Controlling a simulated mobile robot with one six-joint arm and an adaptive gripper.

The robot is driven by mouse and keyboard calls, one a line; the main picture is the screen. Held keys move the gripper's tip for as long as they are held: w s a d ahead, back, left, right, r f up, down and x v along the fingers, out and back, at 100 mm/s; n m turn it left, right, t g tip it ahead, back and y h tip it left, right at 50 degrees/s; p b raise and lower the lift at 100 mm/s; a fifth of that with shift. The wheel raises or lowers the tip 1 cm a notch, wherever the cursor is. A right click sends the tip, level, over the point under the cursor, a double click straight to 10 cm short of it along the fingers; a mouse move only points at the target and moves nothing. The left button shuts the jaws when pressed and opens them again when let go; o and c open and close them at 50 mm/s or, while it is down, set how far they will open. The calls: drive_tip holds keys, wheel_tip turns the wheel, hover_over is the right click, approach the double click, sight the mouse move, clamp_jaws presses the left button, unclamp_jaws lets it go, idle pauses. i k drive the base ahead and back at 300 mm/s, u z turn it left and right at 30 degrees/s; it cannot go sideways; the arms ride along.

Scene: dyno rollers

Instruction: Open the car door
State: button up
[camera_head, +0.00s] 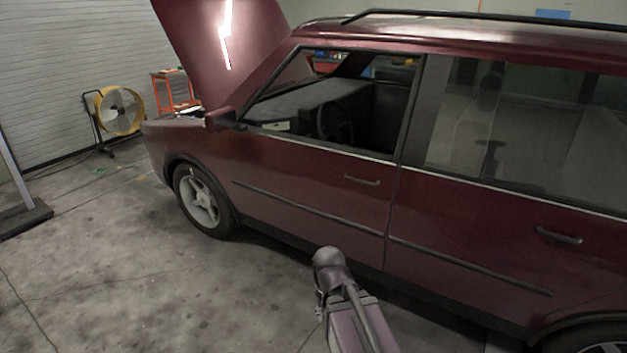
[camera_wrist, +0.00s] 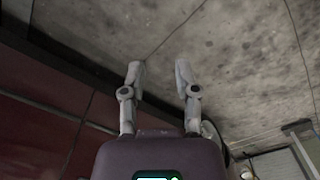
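The dark red car (camera_head: 300,180) stands side-on in the head view. Its front door (camera_head: 310,193) is shut, flush with the body, with a handle (camera_head: 362,180) near its rear edge. The rear door (camera_head: 480,220) is also shut and has its own handle (camera_head: 559,236). My gripper (camera_wrist: 158,72) is open and empty in the wrist view, its two fingers apart over the concrete floor. The car's red side (camera_wrist: 40,135) shows at the left there, clear of the fingers. In the head view my arm rises at the bottom centre, below the front door handle; the fingers cannot be made out.
The car's hood (camera_head: 215,45) is raised. A side mirror (camera_head: 222,119) sticks out ahead of the front door. A yellow fan (camera_head: 120,110) and an orange cart (camera_head: 172,90) stand behind the car's front. The concrete floor (camera_head: 130,250) at the left is mostly clear.

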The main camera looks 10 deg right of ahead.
sight(323, 193)
drive_tip(key=k, duration=1.3)
drive_tip(key=z, duration=0.65)
drive_tip(key=i, duration=1.8)
drive_tip(key=u, duration=0.8)
drive_tip(key=i, duration=0.3)
drive_tip(key=u, duration=0.05)
